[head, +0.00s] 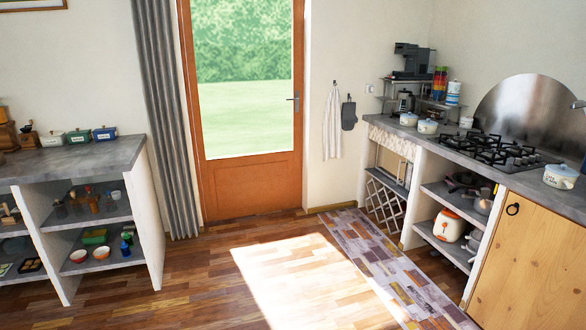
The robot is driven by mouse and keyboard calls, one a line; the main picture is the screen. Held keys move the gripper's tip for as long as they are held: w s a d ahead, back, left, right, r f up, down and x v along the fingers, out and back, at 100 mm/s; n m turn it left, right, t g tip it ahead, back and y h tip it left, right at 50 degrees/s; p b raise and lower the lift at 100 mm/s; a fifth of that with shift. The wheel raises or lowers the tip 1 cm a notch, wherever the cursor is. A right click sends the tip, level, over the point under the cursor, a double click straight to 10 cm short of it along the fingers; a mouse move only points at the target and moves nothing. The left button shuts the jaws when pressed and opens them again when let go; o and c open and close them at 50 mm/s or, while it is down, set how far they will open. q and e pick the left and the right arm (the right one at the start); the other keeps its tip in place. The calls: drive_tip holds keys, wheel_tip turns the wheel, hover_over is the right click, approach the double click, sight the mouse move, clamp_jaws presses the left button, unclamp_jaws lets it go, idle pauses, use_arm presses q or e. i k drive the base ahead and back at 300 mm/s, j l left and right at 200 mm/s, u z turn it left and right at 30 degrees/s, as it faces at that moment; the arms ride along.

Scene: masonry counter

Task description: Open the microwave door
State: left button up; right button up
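The right counter (476,163) bears a gas hob (492,150), pots and a coffee machine (413,60). A left counter (72,161) has open shelves. A glazed door (250,183) stands at the back. The wooden floor (215,275) between is clear, with a runner rug (375,262) at right.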

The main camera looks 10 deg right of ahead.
sight(389, 162)
drive_tip(key=i+j, duration=0.15)
drive_tip(key=i, duration=0.95)
drive_tip(key=i+j, duration=0.1)
drive_tip(key=i, duration=1)
drive_tip(key=i+j+z, duration=0.15)
drive_tip(key=i+z, duration=0.3)
drive_tip(key=i+j+z, duration=0.3)
drive_tip(key=z, duration=0.2)
drive_tip(key=i+j+z, duration=0.65)
drive_tip(key=j+z, duration=0.25)
drive_tip(key=i+j+z, duration=0.25)
drive_tip(key=j, duration=0.2)
drive_tip(key=j+z, duration=0.25)
drive_tip(key=j, duration=0.2)
drive_tip(key=j+z, duration=0.25)
drive_tip(key=j, duration=0.2)
